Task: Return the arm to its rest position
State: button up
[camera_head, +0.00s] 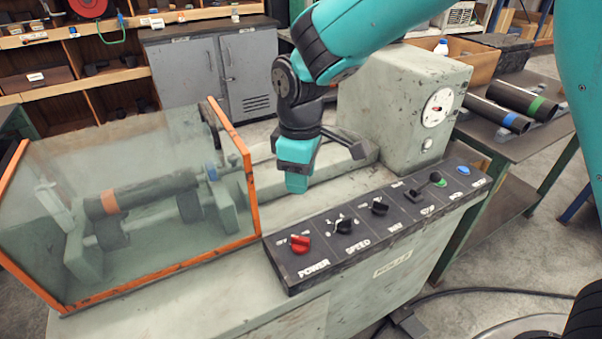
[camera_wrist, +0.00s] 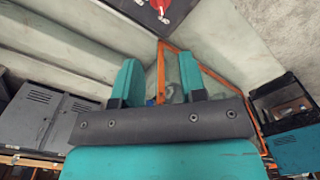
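My teal arm reaches in from the top right of the head view. My gripper (camera_head: 297,184) points down over the grey machine bed, between the glass guard and the grey housing, behind the control panel. In the wrist view the two teal fingers of my gripper (camera_wrist: 159,75) stand apart, with nothing seen between them but the background. The gripper is open and empty.
The orange-framed glass guard (camera_head: 240,140) covers a dark pipe with an orange band (camera_head: 150,193). The control panel (camera_head: 375,222) has a red power knob (camera_head: 300,243). The grey housing (camera_head: 395,110) stands right of my gripper. A side table (camera_head: 525,147) holds two banded pipes.

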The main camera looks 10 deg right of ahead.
jog(key=s+d+r+m+y, duration=0.1)
jog(key=s+d+r+m, duration=0.1)
jog(key=s, duration=0.5)
jog(key=s+d+r+m+y, duration=0.1)
jog(key=s+d+r, duration=0.1)
jog(key=s+r, duration=0.2)
jog(key=s+d+r+m+y, duration=0.2)
jog(key=s+r, duration=0.1)
jog(key=s, duration=0.7)
jog(key=shift+d+r+m, duration=0.3)
jog(key=shift+d+r, duration=0.05)
jog(key=shift+r, duration=0.05)
jog(key=shift+s, duration=0.1)
